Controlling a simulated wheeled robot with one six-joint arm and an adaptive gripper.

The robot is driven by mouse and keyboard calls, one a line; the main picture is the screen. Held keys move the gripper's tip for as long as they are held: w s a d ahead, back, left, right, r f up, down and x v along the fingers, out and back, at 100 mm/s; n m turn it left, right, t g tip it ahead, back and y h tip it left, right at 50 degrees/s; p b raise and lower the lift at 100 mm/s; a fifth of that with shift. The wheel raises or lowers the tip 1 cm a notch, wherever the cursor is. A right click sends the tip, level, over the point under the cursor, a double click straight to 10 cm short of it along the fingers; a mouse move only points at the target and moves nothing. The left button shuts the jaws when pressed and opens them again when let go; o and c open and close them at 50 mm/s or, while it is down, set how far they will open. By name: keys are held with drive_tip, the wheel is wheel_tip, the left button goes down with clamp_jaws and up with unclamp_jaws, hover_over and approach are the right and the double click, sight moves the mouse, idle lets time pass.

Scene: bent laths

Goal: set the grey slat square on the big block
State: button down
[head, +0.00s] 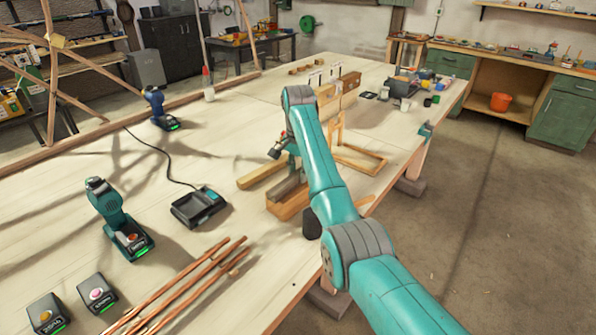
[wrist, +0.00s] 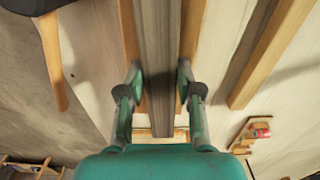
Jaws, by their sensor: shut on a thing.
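The grey slat (wrist: 158,50) runs lengthwise between my fingers in the wrist view. My gripper (wrist: 160,78) is shut on it. The big block (wrist: 190,35) is pale wood and lies under the slat, showing as a strip along both sides and at the near end. The slat looks roughly parallel to the block. In the head view the grey slat (head: 288,187) appears over the block (head: 290,205), partly hidden by my arm. I cannot tell whether the slat touches the block.
A wooden bar (wrist: 268,55) lies beside the block, to its right in the wrist view. A mallet with a wooden handle (wrist: 52,60) lies on the other side. A charger (head: 200,207), drill (head: 118,220) and thin rods (head: 185,290) are on the bench.

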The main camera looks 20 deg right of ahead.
drive_tip(key=shift+f, duration=0.15)
drive_tip(key=c, duration=0.7)
unclamp_jaws()
